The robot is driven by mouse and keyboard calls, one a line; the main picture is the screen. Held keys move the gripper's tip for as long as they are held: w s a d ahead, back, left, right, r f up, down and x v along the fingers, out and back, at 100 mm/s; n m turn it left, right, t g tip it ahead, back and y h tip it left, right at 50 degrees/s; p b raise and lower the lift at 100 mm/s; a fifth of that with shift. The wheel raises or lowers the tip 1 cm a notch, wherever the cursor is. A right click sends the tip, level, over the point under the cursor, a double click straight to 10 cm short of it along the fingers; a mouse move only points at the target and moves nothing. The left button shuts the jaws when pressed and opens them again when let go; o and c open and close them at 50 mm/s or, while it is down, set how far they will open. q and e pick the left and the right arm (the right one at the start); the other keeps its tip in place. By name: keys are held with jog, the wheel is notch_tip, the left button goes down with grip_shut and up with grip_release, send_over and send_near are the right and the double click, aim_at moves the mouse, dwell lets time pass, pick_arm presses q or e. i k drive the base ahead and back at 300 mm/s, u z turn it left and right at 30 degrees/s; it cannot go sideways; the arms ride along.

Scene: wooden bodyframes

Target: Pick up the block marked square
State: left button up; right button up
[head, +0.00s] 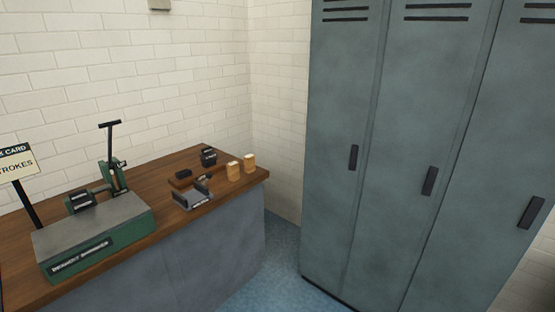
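Two small light wooden blocks stand side by side near the right end of the wooden workbench (215,163) in the head view. One is the left block (233,171) and the other is the right block (249,163), slightly farther back. Any marks on them are too small to read, so I cannot tell which one is marked square. Neither of my grippers shows in the head view.
A green machine (95,232) with a grey top fills the bench's left part, beside a sign (15,161) on a post. A grey device (193,198) and a dark block (208,156) sit near the blocks. Tall lockers (345,130) stand right; blue floor (283,260) lies between.

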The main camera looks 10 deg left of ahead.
aim_at(249, 161)
jog(key=u, duration=0.3)
jog(key=i, duration=0.7)
jog(key=u, duration=0.6)
